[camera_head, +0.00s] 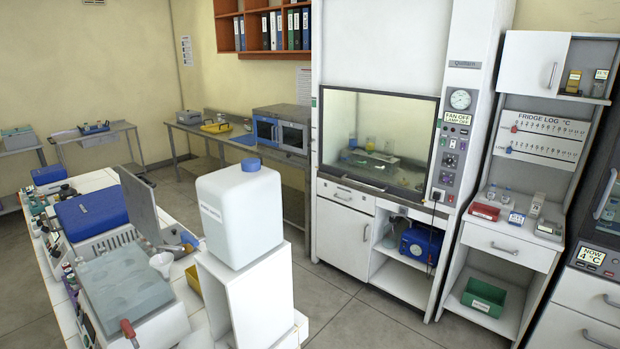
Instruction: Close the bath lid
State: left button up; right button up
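A box-shaped bath (160,331) stands on the white bench at the lower left, with a grey, watery-looking top surface and a red-handled item at its front corner. A flat grey panel (140,207) stands tilted upright behind it, beside a blue-topped unit (91,214). It looks like a raised lid, but I cannot tell where it is hinged. Neither of my grippers is in view.
A large white container with a blue cap (240,215) stands on a white stand (245,295) right of the bath. A white funnel (162,264) is close to the bath. Small bottles crowd the bench's left edge. Open floor (370,325) lies before the fume hood (375,140).

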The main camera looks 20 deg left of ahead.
aim_at(141, 203)
jog(key=i+l+u, duration=0.2)
jog(key=u, duration=0.3)
jog(key=i+l+u, duration=0.15)
jog(key=l+u, duration=0.3)
jog(key=i+l+u, duration=0.15)
jog(key=u, duration=0.35)
jog(key=l+u, duration=1.4)
